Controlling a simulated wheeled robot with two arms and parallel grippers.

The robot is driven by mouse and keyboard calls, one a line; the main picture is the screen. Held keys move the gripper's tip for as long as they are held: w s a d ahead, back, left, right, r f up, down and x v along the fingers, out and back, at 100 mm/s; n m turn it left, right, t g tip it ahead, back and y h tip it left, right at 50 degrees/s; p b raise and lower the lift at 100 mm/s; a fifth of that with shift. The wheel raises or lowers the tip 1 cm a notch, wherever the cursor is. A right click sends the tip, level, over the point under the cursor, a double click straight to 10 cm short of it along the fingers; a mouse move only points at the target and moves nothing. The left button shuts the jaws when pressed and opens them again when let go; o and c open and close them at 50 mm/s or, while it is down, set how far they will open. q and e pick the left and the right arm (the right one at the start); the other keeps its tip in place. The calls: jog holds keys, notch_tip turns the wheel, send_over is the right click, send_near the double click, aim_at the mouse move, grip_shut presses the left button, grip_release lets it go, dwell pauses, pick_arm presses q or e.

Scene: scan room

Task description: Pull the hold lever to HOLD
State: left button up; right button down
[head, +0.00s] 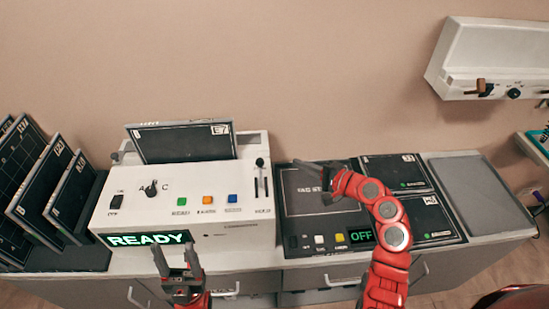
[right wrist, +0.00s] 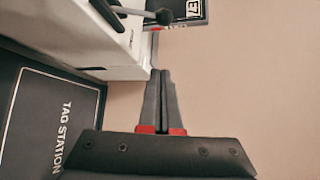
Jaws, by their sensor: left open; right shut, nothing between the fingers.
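The hold lever (head: 260,163) is a dark-knobbed stick at the right end of the white console (head: 225,262). Its knob stands at the upper end of its slots, with small blurred lettering below. In the right wrist view the knob (right wrist: 165,17) shows beyond my fingertips, apart from them. My right gripper (head: 298,165) is shut and empty, pointing left toward the lever from above the tag station (head: 300,205). Its fingers also show in the right wrist view (right wrist: 160,75). My left gripper (head: 175,250) is open and empty in front of the READY display (head: 147,239).
More plates lean in a rack (head: 75,255) at left. A grey pad (head: 462,195) lies bare at right.

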aim_at(261, 173)
jog(key=w+a+p, duration=0.1)
jog(key=a+p, duration=0.1)
jog(key=w+a+p, duration=0.1)
jog(key=a+p, duration=0.1)
jog(key=a, duration=0.1)
jog(key=w+a+f+p, duration=0.1)
jog(key=w+a+p, duration=0.1)
jog(key=a, duration=0.1)
jog(key=shift+w+a, duration=0.1)
jog(key=shift+a, duration=0.1)
jog(key=shift+s+a, duration=0.15)
jog(key=shift+s, duration=0.25)
